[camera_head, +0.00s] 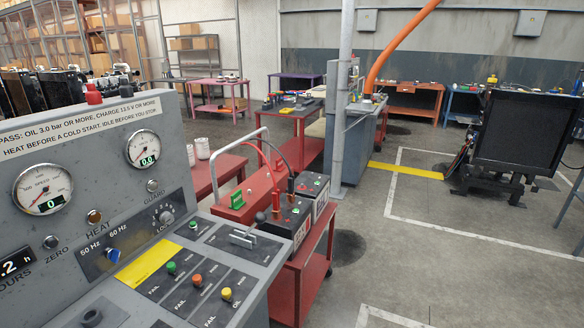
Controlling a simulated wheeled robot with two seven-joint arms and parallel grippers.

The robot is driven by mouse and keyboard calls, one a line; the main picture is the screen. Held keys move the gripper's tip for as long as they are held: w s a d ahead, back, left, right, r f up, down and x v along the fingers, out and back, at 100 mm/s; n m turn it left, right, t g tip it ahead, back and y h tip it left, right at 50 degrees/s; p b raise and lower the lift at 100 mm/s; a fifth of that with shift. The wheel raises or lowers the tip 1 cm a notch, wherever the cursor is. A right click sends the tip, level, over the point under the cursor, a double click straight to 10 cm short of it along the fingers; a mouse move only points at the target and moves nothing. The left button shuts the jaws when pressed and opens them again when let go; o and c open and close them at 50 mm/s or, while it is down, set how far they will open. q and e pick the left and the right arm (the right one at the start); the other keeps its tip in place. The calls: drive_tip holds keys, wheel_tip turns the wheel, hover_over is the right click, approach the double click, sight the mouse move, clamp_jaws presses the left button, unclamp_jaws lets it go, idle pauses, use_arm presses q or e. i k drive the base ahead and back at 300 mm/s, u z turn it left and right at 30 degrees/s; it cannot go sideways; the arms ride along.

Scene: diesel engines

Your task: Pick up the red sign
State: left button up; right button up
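I cannot make out a red sign for certain. A thin, partly red item (460,157) leans at the left side of the black radiator on the right, too small to read. Neither of my grippers is in view. The grey control panel (95,185) fills the left foreground, with two round gauges, a blue knob and a yellow plate (148,264) on its sloping desk. A red knob-like object (93,94) stands on the panel's top edge.
A red cart (318,262) with two black batteries (285,222) and cables stands right of the panel. A grey post (342,90) and cabinet stand behind it. The black radiator (523,130) stands at right. Open floor (430,260) with white lines lies in front of it.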

sight(279, 164)
drive_tip(key=z, duration=0.9)
drive_tip(key=i, duration=7)
drive_tip(key=u, duration=3.35)
